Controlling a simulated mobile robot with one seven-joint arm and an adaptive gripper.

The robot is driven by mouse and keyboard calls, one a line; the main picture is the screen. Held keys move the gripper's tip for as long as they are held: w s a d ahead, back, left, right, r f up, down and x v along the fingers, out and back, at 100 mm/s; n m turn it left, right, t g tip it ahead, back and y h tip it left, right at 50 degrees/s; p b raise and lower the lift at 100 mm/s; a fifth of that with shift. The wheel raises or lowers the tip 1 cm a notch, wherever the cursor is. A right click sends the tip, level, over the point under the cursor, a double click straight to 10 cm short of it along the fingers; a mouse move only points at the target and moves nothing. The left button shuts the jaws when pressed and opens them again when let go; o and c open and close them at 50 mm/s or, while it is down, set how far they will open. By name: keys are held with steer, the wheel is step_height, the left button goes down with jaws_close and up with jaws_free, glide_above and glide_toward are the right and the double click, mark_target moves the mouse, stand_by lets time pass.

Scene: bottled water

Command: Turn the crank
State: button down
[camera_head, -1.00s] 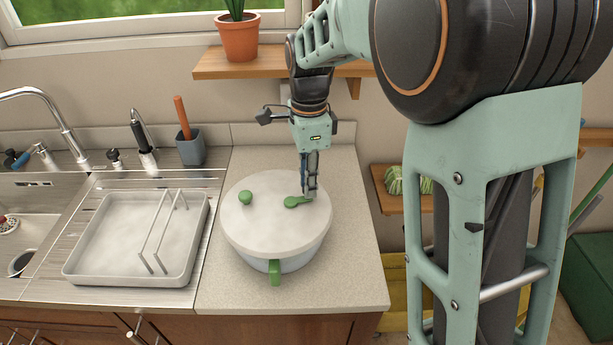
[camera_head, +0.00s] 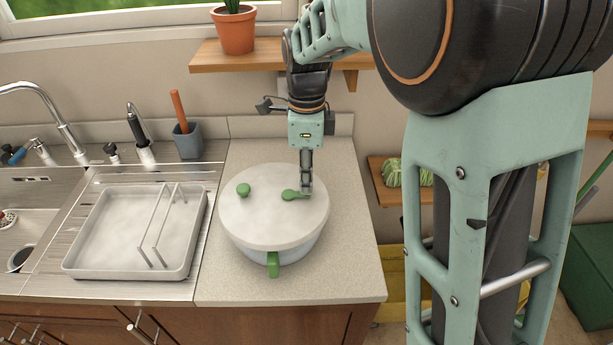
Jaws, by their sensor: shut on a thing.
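The crank (camera_head: 290,195) is a small green handle on the white round lid (camera_head: 268,225) of a salad-spinner-like bowl (camera_head: 290,253) on the counter. My gripper (camera_head: 306,192) points down onto the crank's right end, at the right part of the lid. It is shut on the crank; the grip itself is partly hidden by the fingers. A second green knob (camera_head: 243,190) sits on the left of the lid. A green handle (camera_head: 273,264) sticks out of the bowl's front.
A grey dish tray (camera_head: 90,270) with a rack lies left on the drainboard beside the sink. A wooden shelf (camera_head: 270,55) with a potted plant (camera_head: 233,30) is behind my arm. Counter (camera_head: 350,270) right of the bowl is clear.

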steer(key=c, duration=1.7)
jaws_free()
steer(key=shift+c, duration=0.2)
step_height(320, 180, up, 12)
